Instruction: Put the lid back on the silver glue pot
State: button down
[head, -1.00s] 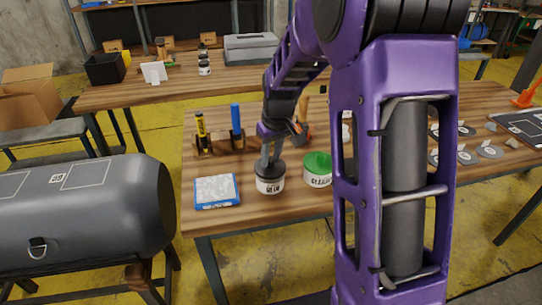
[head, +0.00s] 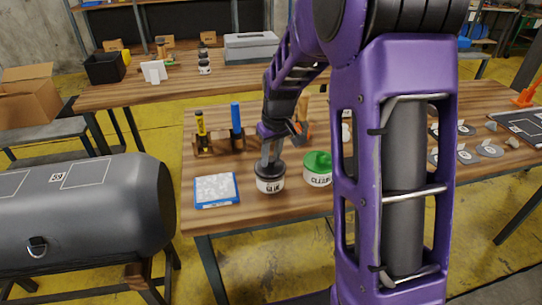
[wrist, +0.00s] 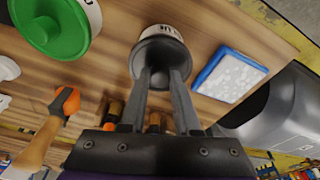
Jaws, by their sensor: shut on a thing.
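The glue pot (head: 270,184), white with a label reading GLUE, stands upright on the workbench. Its dark grey lid (wrist: 156,52) sits at the pot's mouth and looks level; I see no clear gap, but cannot tell if it is fully seated. My gripper (wrist: 158,76) is shut on the lid's knob, pointing down from above. In the head view my gripper (head: 268,160) is directly over the pot, and its fingers hide part of the lid.
A green-lidded cleaner pot (head: 318,172) stands close right of the glue pot. A blue-edged pad (head: 216,190) lies to the left. A wooden rack (head: 215,147) with a yellow and a blue marker stands behind.

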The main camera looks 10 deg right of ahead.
jog(key=shift+c, duration=0.4)
grip_release()
dwell(0.4)
jog(key=shift+r+p, duration=2.6)
jog(key=shift+r, duration=0.9)
jog(key=shift+c, duration=0.2)
grip_shut()
